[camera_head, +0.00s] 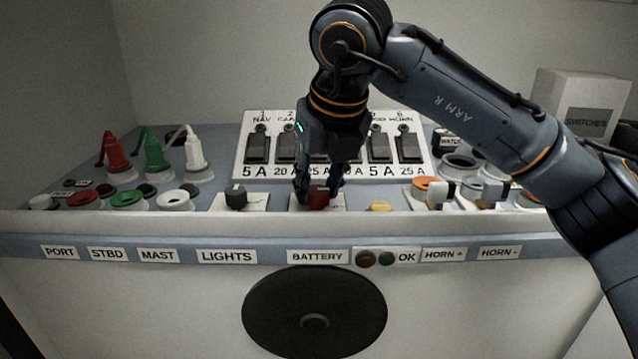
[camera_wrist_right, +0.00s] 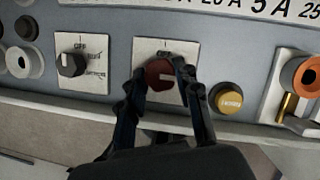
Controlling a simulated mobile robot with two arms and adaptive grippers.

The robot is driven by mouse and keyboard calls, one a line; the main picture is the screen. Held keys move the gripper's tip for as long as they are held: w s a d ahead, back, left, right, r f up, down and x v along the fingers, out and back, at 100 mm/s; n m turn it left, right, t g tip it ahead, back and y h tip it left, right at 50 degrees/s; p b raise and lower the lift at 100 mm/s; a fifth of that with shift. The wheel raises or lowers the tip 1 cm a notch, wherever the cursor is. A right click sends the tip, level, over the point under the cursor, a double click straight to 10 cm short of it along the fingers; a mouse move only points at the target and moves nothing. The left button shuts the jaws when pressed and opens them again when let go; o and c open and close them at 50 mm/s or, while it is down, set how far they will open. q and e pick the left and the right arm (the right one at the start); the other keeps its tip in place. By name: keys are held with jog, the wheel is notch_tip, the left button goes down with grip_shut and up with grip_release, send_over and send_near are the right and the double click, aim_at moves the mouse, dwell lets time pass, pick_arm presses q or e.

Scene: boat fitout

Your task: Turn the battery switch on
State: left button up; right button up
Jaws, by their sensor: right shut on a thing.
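The battery switch is a red round knob (camera_head: 319,197) on a white plate, above the BATTERY label (camera_head: 317,256). The fingers hide part of the knob and plate. My left gripper is not in view.
A black rotary knob (camera_head: 236,195) on a white plate is left of the battery switch. A yellow button (camera_head: 380,205) is close on its right. A breaker panel (camera_head: 257,147) stands behind. Red, green and white plugs (camera_head: 154,150) are at left, and orange-ringed connectors (camera_head: 424,184) at right.

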jog(key=o, duration=1.1)
jog(key=shift+o, duration=0.2)
jog(key=v, duration=1.2)
jog(key=shift+r, duration=0.1)
